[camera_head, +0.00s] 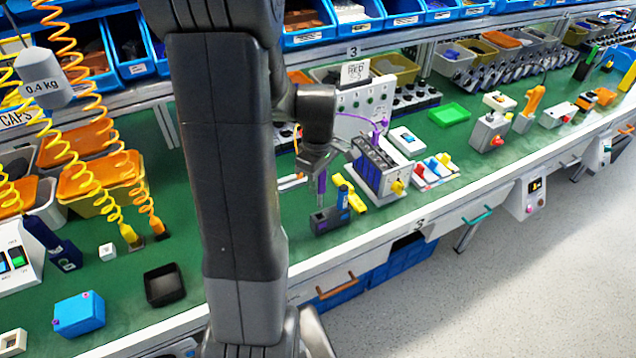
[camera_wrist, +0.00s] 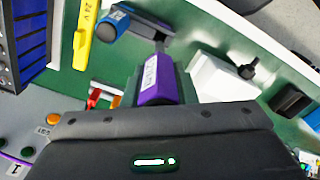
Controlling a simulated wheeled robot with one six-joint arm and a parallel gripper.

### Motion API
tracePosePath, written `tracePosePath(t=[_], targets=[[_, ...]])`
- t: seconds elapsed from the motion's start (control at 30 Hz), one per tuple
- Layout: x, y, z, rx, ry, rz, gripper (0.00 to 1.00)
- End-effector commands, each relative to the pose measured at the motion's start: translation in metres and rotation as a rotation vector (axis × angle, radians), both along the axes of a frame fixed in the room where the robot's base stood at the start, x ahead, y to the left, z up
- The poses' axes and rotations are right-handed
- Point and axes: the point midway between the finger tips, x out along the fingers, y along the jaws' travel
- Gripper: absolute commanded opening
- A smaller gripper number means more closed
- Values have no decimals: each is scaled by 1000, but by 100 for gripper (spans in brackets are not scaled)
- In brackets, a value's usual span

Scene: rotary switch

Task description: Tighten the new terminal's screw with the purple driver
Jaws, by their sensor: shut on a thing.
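My gripper (camera_head: 320,170) is shut on the purple driver (camera_head: 322,184), pointing down over the bench. In the wrist view the driver's purple handle (camera_wrist: 157,82) with a white label sticks out past the dark gripper body. A dark holder (camera_head: 324,222) is right below it; I cannot tell whether the driver's tip is still inside. A blue driver (camera_head: 343,201) stands in the holder. The grey and dark-blue terminal block (camera_head: 376,170) is just right of my gripper, with a purple wire (camera_head: 379,127) above it. The new terminal and its screw cannot be made out.
A panel marked RED (camera_head: 355,72) stands behind. The bench's front edge (camera_head: 380,222) is close.

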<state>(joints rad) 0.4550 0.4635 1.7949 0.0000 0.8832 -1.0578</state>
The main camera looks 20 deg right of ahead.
Motion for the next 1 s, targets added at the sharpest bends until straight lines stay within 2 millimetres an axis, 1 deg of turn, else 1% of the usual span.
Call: tracePosePath(t=[0.03, 0.07, 0.1, 0.17, 0.2, 0.43, 1.0], targets=[[0, 0, 0, 0, 0, 0, 1], [0, 0, 0, 0, 0, 0, 23], [0, 0, 0, 0, 0, 0, 15], [0, 0, 0, 0, 0, 0, 3], [0, 0, 0, 0, 0, 0, 0], [0, 0, 4, 0, 0, 0, 0], [0, 0, 33, -1, -1, 0, 0]])
